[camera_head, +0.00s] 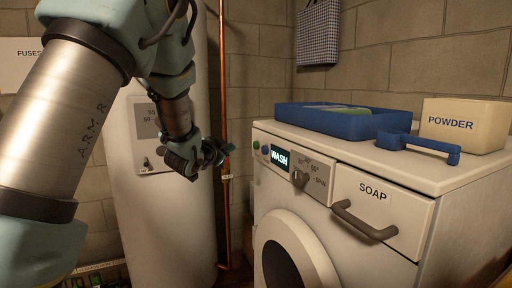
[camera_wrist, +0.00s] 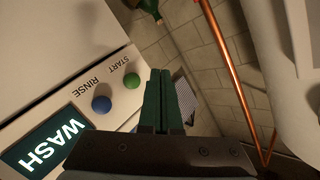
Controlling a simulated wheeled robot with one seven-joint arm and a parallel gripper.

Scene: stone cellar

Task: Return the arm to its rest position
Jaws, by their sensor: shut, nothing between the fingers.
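My arm reaches down from the upper left in the head view, bent at the elbow. My gripper (camera_head: 213,153) hangs in the air in front of the white tank and left of the washing machine (camera_head: 420,182), apart from both as far as I can tell. In the wrist view my gripper (camera_wrist: 164,78) shows its two green fingers together with nothing between them. The washing machine's panel lies left of the fingers there, with the lit WASH display (camera_wrist: 45,148), a blue RINSE button (camera_wrist: 101,104) and a green START button (camera_wrist: 132,81).
The tank (camera_head: 165,225) stands behind my arm, with a copper pipe (camera_head: 224,100) beside it. A blue tray (camera_head: 330,122), a blue-handled tool (camera_head: 425,143) and a POWDER box (camera_head: 460,124) are on the machine. The SOAP drawer (camera_head: 378,208) looks shut. A checked bag (camera_head: 318,35) hangs behind.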

